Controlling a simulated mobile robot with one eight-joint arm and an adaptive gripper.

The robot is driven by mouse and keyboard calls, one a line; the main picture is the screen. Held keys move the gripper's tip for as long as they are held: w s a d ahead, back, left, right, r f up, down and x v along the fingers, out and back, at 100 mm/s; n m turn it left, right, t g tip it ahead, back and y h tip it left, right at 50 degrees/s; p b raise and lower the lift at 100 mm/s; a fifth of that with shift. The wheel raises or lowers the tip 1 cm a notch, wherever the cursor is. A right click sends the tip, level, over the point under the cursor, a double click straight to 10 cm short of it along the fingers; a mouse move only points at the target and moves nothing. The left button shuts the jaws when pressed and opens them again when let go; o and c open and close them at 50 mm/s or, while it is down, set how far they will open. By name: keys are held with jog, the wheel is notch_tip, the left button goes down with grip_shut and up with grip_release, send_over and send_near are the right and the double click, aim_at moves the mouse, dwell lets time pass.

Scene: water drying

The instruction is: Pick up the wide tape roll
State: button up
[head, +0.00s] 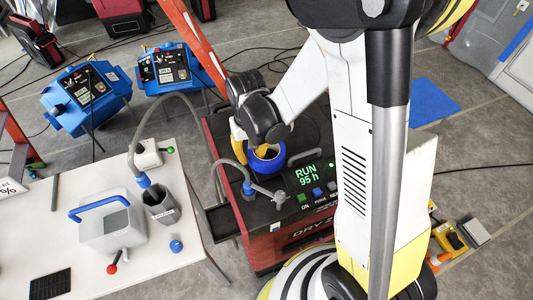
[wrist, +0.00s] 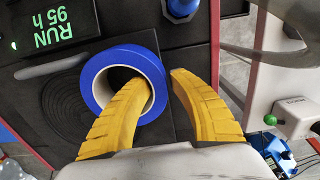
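The wide tape roll, a thick blue ring, lies flat on the dark top of the red machine; it shows in the head view (head: 268,164) and the wrist view (wrist: 97,88). My gripper (wrist: 163,80) is open around one side of the ring's wall. In the wrist view, one yellow finger reaches over the hole and the other is outside the ring on the right, with a small gap. In the head view my gripper (head: 256,146) is just above the roll, partly hiding it. Contact with the roll cannot be told.
The red machine (head: 275,247) has a lit green RUN display (head: 307,175), a handle and a hose fitting (head: 278,197) near the roll. A white table (head: 60,220) at left holds a grey box (head: 108,228) and a grey container (head: 160,205). An orange ladder rail (head: 190,40) stands behind.

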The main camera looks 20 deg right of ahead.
grip_shut()
